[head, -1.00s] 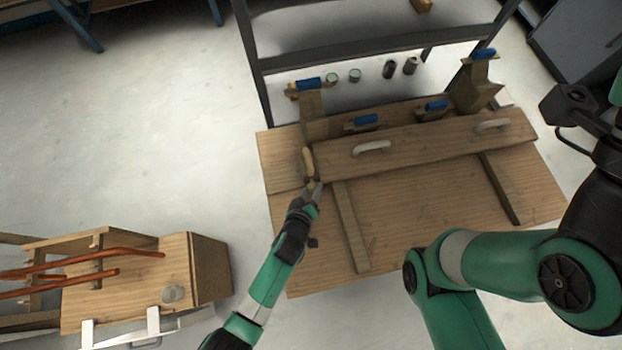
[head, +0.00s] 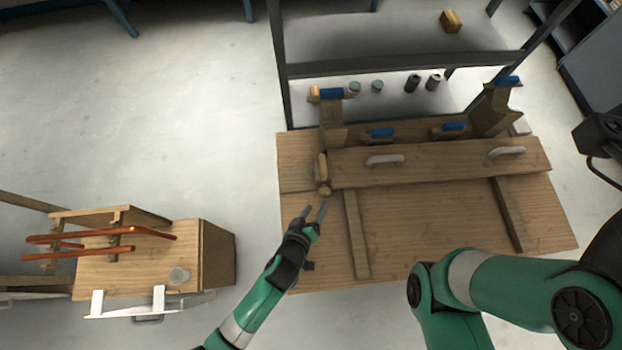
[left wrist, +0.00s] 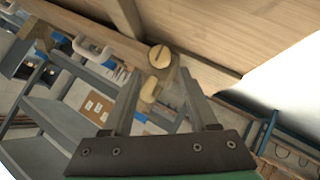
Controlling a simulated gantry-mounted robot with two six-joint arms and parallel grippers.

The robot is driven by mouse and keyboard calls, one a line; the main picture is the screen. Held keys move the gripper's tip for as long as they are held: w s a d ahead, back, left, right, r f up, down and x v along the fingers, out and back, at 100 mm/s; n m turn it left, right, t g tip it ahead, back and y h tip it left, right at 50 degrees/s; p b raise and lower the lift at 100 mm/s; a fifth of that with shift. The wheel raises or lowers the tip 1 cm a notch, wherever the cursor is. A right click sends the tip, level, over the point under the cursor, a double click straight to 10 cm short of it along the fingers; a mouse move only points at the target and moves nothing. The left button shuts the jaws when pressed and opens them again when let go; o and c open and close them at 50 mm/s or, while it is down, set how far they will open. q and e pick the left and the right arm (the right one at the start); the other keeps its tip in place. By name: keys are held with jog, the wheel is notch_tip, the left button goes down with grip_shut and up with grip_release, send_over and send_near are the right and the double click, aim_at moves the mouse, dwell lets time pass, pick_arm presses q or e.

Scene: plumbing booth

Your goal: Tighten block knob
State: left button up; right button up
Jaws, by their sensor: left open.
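A small round tan knob (head: 324,191) sits at the left end of the long wooden block (head: 440,165) on the wooden table, just below an upright oblong yellowish piece (head: 321,168). My left gripper (head: 315,209) is open and empty, a short way in front of the knob and apart from it. In the left wrist view the round knob (left wrist: 159,56), with a dark slot across its face, lies just beyond and between the fingertips (left wrist: 160,76). The oblong piece (left wrist: 149,91) shows between the fingers there. My right arm is at the right; its gripper is not visible.
The block carries two pale handles (head: 385,160). Blue-topped clamps (head: 382,133) stand behind it. Two wooden strips (head: 355,235) lie across the table front. A wooden stand with copper pipes (head: 100,240) is at the left. Open floor (head: 180,120) lies between.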

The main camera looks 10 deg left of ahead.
pick_arm(q)
jog(key=v, duration=0.4)
jog(key=shift+p, duration=0.35)
